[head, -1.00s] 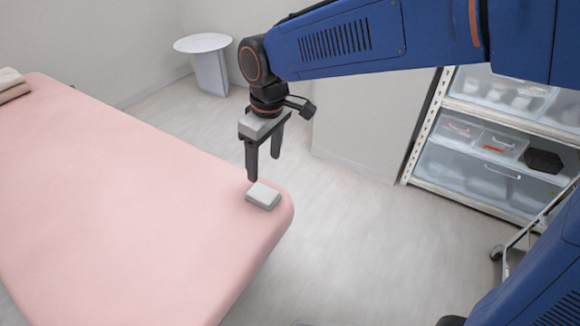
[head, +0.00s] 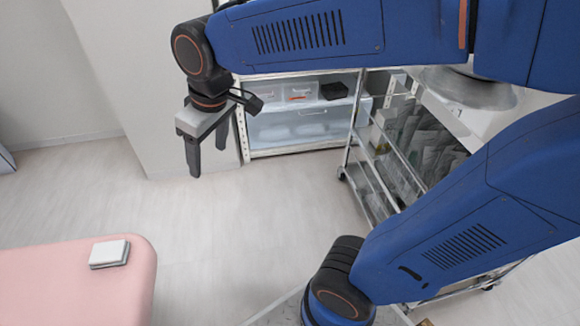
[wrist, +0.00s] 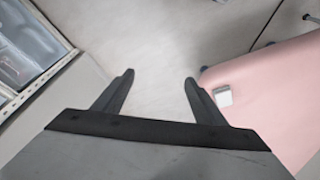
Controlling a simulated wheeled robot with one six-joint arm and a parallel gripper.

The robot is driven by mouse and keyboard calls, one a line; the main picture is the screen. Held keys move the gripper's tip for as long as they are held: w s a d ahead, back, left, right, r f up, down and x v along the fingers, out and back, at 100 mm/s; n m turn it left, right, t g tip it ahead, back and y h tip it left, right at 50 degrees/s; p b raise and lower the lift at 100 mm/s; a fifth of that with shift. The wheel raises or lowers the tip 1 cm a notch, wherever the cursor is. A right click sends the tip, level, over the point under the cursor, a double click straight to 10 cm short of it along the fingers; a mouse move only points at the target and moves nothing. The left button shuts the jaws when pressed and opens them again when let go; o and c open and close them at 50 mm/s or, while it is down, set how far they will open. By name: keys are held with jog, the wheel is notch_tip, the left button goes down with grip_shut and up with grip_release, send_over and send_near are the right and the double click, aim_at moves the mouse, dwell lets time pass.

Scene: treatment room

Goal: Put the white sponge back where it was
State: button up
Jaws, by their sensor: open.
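The white sponge (head: 109,253) lies flat near the corner of the pink treatment bed (head: 60,295), at the lower left of the head view. It also shows on the pink bed (wrist: 280,85) in the wrist view, where the white sponge (wrist: 222,96) is right of the fingers. My gripper (head: 208,165) is open and empty. It points down over the floor, apart from the bed and the sponge. In the wrist view my gripper (wrist: 160,82) has its two fingers spread with only floor between them.
A shelf unit (head: 300,125) with clear bins stands at the back. A metal wire cart (head: 375,165) with packed items stands right of it, beside a counter with a basin (head: 465,88). A pale wall is behind my gripper. The floor (head: 240,215) in the middle is clear.

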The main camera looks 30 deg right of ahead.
jog(key=s+d+f+m+t, duration=0.1)
jog(key=s+d+f+m, duration=0.1)
jog(key=s+d, duration=0.3)
jog(key=s+d+f+m+t+h, duration=0.1)
jog(key=s+d+m, duration=0.3)
jog(key=d, duration=0.6)
jog(key=shift+s+d+f, duration=0.15)
jog(key=shift+s+f, duration=0.3)
jog(key=shift+s, duration=0.7)
